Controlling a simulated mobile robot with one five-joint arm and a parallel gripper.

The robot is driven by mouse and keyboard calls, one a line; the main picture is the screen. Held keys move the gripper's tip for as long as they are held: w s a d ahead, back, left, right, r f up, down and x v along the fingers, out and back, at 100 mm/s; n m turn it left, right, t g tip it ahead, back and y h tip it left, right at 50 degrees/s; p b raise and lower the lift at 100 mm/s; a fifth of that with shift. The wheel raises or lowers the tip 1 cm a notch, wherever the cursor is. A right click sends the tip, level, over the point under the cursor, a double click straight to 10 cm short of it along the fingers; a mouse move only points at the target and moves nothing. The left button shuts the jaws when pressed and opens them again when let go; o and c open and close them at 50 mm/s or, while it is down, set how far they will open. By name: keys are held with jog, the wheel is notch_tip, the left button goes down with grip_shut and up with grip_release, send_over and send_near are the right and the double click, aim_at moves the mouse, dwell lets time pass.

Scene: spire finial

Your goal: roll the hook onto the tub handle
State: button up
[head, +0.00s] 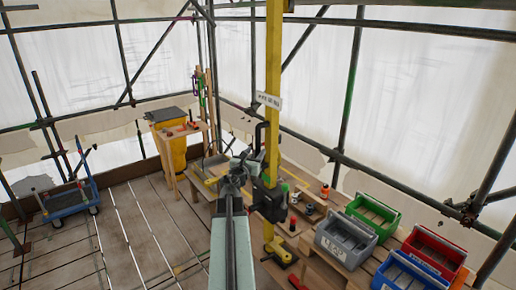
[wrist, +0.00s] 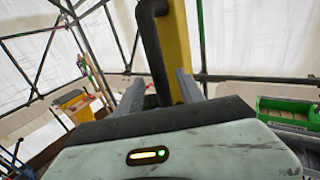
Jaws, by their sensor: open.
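A black hooked bar (head: 261,133) stands in front of the yellow post, just beyond my gripper. In the wrist view the black bar (wrist: 153,45) curves over at its top and runs down between the two grey fingers. My gripper (head: 243,163) is open, and its fingers (wrist: 160,88) stand apart on either side of the bar. I cannot tell whether they touch it. The bar's lower end is hidden behind the gripper body. Grey (head: 345,238), green (head: 373,216), red (head: 434,251) and blue (head: 405,275) tubs stand at the right. I cannot make out which handle is the tub handle.
The yellow post (head: 273,85) rises close behind my gripper, with a black box (head: 268,199) on it. Small tools and bottles lie on the bench (head: 305,200) to its right. A blue trolley (head: 70,200) stands at left. The plank floor (head: 135,225) between is largely clear.

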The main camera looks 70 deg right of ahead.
aim_at(257, 150)
jog(key=d, duration=0.4)
jog(key=shift+w+d, duration=0.1)
jog(key=shift+d, duration=0.2)
jog(key=shift+a, duration=0.1)
grip_shut()
dwell(1.0)
